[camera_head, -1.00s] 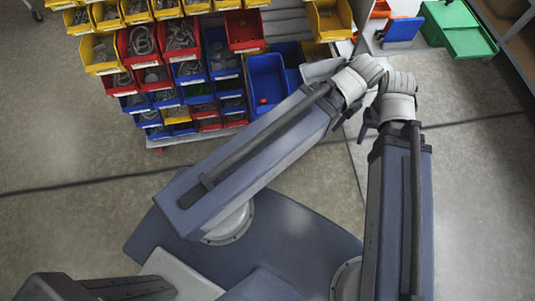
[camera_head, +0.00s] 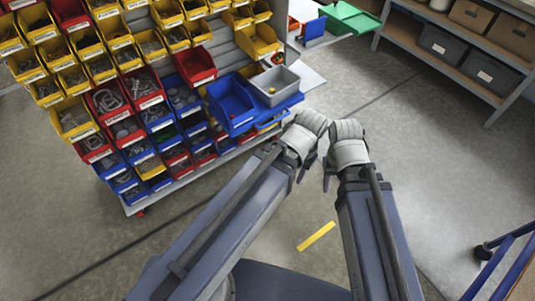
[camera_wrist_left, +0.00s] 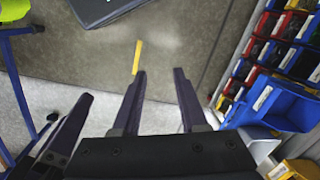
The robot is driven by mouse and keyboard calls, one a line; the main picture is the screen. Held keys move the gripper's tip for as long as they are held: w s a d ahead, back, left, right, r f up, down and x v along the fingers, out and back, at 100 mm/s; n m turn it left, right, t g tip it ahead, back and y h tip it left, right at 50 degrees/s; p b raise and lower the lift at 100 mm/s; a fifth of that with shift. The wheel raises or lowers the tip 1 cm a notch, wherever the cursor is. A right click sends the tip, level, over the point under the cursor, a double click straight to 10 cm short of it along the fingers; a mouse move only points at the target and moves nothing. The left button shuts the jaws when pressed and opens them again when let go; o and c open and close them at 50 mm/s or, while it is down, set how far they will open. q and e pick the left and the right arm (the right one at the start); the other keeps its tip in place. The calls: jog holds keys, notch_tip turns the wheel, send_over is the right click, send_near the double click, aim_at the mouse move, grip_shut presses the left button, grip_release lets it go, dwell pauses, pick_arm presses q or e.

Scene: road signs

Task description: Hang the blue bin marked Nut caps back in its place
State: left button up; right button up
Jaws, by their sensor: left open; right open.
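A large open blue bin (camera_head: 232,104) with a white label sits at the right lower end of the bin rack, next to a grey bin. Its label is too small to read, so I cannot tell if it is the Nut caps one. A blue bin with a white label (camera_wrist_left: 268,102) shows at the right of the left wrist view. My left gripper (camera_wrist_left: 159,72) is open with nothing between its fingers. My right gripper (camera_head: 328,174) is open and empty beside it. Both are over floor, right of and apart from the rack.
The rack holds rows of yellow, red and blue bins (camera_head: 140,95). Bare grey slats (camera_head: 229,62) show on it. A shelf unit (camera_head: 455,50) stands at the right. A yellow strip (camera_head: 316,236) lies on open floor.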

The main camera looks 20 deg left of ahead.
pick_arm(q)
jog(key=w+a+f+n+t+y+b, duration=0.1)
jog(key=w+a+f+b, duration=0.3)
jog(key=f+b, duration=0.85)
jog(key=w+a+f+n+y+b, duration=0.15)
jog(key=a+f+b, duration=0.35)
jog(key=f+b, duration=0.75)
jog(key=w+a+f+t+b, duration=0.1)
jog(key=w+a+f+b, duration=0.3)
jog(key=f+b, duration=0.85)
jog(key=w+a+r+m+t+y, duration=0.2)
jog(key=w+a+r+t+y, duration=0.1)
jog(key=w+a+r+y, duration=0.3)
jog(key=w+d+r+m+t+y, duration=0.2)
jog(key=r+t, duration=0.1)
jog(key=r, duration=0.4)
jog(key=w+d+r+m+t+y, duration=0.2)
jog(key=w+r+t, duration=0.1)
jog(key=r, duration=0.4)
jog(key=shift+w+d, duration=0.35)
pick_arm(e)
notch_tip(320, 180, down, 40)
jog(key=shift+w+r, duration=0.15)
jog(key=shift+r, duration=0.1)
pick_arm(q)
jog(key=shift+m+y, duration=0.25)
